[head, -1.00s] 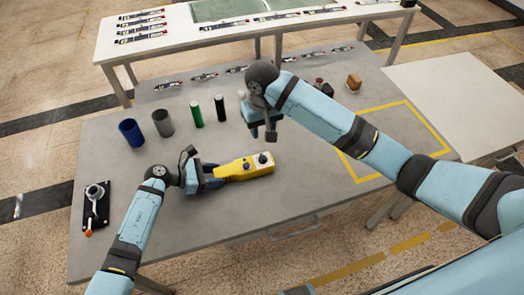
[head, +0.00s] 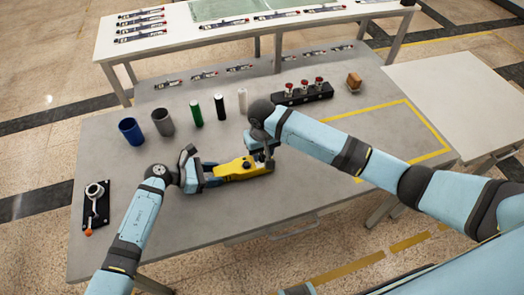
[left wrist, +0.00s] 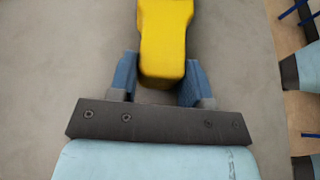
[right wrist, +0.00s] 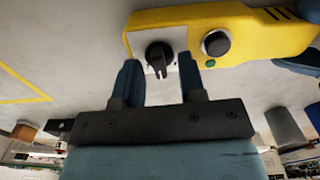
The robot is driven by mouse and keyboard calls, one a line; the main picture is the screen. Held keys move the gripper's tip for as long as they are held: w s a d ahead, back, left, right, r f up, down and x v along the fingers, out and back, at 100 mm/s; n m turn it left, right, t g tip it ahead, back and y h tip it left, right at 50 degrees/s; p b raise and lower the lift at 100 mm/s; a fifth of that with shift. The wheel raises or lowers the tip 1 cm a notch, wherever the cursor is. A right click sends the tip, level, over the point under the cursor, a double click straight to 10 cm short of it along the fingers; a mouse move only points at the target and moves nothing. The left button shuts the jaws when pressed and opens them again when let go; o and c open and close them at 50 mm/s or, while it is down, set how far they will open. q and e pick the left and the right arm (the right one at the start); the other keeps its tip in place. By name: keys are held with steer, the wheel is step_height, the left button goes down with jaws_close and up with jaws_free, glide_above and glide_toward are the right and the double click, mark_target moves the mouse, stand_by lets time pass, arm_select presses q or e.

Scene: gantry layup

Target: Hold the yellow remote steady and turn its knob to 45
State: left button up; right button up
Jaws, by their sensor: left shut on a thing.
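The yellow remote (head: 236,168) lies on the grey table, its length running left to right. My left gripper (head: 210,174) is shut on its left end. In the left wrist view the remote's narrow end (left wrist: 163,45) sits between the two blue fingers (left wrist: 161,75). My right gripper (head: 268,160) is over the remote's right end and partly hides it in the head view. In the right wrist view the black knob (right wrist: 159,58) stands on a pale plate between the open right fingers (right wrist: 159,72), with gaps on both sides. A round dark button (right wrist: 215,43) is beside it.
A blue cup (head: 131,132), grey cup (head: 163,122) and several thin cylinders stand behind the remote. A black block with red-topped pieces (head: 302,94) and a brown block (head: 354,81) are further back. A black lever fixture (head: 97,206) is at left. The front table area is clear.

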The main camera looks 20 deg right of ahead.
mark_target(262, 154)
jaws_close()
steer(key=shift+m, duration=0.3)
jaws_free()
steer(key=shift+r, duration=0.15)
step_height(262, 154, up, 12)
stand_by(0.3)
arm_select(q)
steer(key=o, duration=1.2)
steer(key=shift+a, duration=0.1)
